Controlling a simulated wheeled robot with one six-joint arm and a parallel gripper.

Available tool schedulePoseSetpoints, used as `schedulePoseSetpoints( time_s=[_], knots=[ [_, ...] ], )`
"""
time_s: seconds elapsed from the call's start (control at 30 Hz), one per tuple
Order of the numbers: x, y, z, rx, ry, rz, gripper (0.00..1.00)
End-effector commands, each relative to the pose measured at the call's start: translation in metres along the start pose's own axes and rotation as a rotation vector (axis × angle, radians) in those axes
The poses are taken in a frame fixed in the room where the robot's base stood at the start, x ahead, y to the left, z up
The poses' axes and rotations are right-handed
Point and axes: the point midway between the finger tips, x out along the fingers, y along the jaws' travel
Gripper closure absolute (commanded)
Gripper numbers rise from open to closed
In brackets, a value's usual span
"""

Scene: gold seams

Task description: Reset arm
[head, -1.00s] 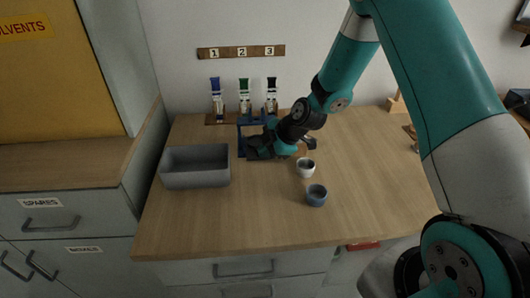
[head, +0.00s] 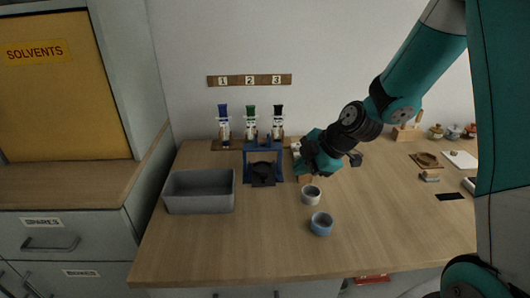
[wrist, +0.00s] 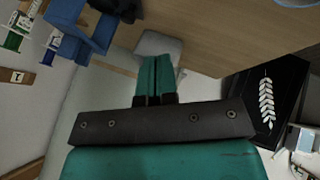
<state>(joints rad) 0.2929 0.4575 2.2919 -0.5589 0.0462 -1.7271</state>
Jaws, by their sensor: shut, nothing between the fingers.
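My gripper (head: 298,152) is above the table at the right of the blue stand, apart from it in the head view. In the wrist view my gripper (wrist: 156,60) has its two teal fingers together with nothing between them. The blue stand (head: 248,163) has a black piece (head: 262,174) at its front. The bulky teal and black wrist hides part of the table behind it.
A grey bin (head: 200,192) is at the table's left. A white cup (head: 311,195) and a blue cup (head: 321,224) stand in front of my gripper. The table's front middle is clear.

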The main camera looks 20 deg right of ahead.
Motion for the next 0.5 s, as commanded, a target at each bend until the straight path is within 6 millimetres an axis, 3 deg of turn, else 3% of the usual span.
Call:
schedulePoseSetpoints(
  time_s=[0.13,0.23,0.37,0.5],
  knots=[
    [-0.002,0.000,-0.004,0.006,0.002,-0.004,1.00],
    [-0.012,-0.003,-0.024,0.054,0.011,-0.031,1.00],
    [-0.042,-0.020,-0.081,0.219,0.017,-0.119,1.00],
    [-0.088,-0.060,-0.146,0.475,-0.036,-0.244,1.00]
  ],
)
